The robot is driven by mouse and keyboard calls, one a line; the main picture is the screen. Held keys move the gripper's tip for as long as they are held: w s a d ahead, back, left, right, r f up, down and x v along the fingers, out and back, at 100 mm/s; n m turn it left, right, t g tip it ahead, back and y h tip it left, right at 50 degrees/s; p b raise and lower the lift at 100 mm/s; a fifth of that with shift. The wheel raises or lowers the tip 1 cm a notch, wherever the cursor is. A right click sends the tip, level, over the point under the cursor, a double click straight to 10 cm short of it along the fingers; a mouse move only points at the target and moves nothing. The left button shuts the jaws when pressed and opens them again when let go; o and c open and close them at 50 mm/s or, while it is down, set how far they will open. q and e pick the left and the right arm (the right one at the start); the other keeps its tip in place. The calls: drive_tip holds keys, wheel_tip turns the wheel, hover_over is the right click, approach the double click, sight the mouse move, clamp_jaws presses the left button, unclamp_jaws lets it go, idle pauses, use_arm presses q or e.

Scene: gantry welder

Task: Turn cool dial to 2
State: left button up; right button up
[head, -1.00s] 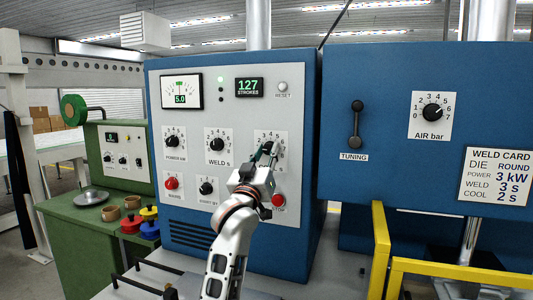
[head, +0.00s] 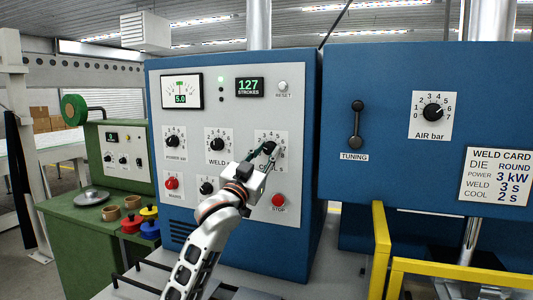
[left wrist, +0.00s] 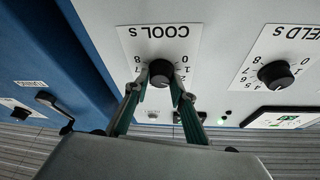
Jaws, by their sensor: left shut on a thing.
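The COOL s dial is a black round knob (head: 269,148) on a white scale plate (head: 282,142) at the right of the welder's grey panel. My left gripper (head: 266,152) is shut on this knob. In the left wrist view, the plate appears upside down and the two green-grey fingertips (left wrist: 160,84) hold the knob (left wrist: 161,71) from either side. The pointer's exact reading cannot be told. The weld card (head: 496,176) at right reads COOL 2 s. My right gripper is not in view.
The WELD s dial (head: 217,144) and POWER dial (head: 173,142) sit left of it. The red STOP button (head: 278,200) is just below right. My gripper partly covers the panel's lower middle. A yellow rail (head: 455,275) stands front right.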

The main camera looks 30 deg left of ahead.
use_arm(q)
drive_tip(key=shift+m+h, duration=0.4)
drive_tip(key=shift+m, duration=0.5)
drive_tip(key=o, duration=1.1)
drive_tip(key=a+v, duration=0.1)
drive_tip(key=v, duration=1.1)
drive_tip(key=shift+d, duration=0.45)
